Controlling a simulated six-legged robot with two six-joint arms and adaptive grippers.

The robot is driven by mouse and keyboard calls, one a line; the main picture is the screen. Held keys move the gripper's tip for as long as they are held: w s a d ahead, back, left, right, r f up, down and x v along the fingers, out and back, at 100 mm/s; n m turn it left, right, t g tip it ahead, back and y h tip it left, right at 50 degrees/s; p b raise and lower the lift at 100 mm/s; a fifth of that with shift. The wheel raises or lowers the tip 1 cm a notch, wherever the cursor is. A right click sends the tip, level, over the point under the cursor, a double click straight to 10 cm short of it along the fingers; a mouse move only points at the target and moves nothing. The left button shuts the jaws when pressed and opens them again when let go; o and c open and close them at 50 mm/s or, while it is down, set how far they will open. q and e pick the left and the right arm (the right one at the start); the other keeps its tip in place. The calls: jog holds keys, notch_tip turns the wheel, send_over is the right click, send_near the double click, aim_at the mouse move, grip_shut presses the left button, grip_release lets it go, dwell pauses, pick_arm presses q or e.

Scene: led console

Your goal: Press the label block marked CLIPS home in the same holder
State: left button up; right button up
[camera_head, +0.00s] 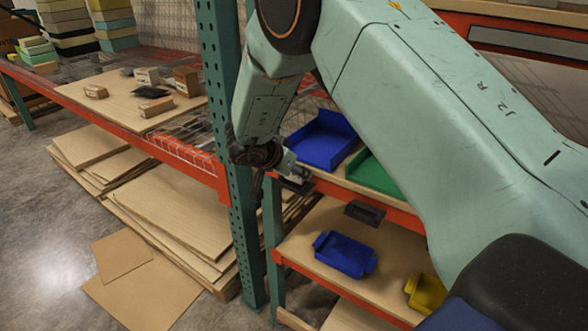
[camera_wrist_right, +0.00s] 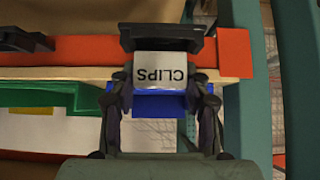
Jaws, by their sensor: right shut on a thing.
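The label block marked CLIPS (camera_wrist_right: 160,72) is white, and its lettering reads upside down in the right wrist view. My right gripper (camera_wrist_right: 164,92) is shut on it, with one dark finger at each side. A black holder (camera_wrist_right: 160,36) lies along the block's upper edge in that view, at the orange shelf edge. The two seem to meet, but how deep the block sits I cannot tell. In the head view my right gripper (camera_head: 292,178) is at the shelf's front edge near the upright; block and holder are too small or hidden there. My left gripper is out of view.
A blue bin (camera_head: 322,140) and a green bin (camera_head: 372,172) stand on the shelf behind the edge. Another black holder (camera_head: 365,212) is on the same edge to the right. A green perforated upright (camera_head: 222,120) stands close left of my gripper. Lower bins are below.

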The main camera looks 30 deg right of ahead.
jog(key=shift+s+f, duration=0.15)
jog(key=shift+f, duration=0.55)
dwell(0.9)
jog(key=o, duration=1)
jog(key=shift+f, duration=0.15)
jog(key=v, duration=1.2)
jog(key=shift+r, duration=0.25)
jog(key=shift+w+d+f, duration=0.1)
jog(key=shift+w+d, duration=0.1)
jog(key=shift+w, duration=0.05)
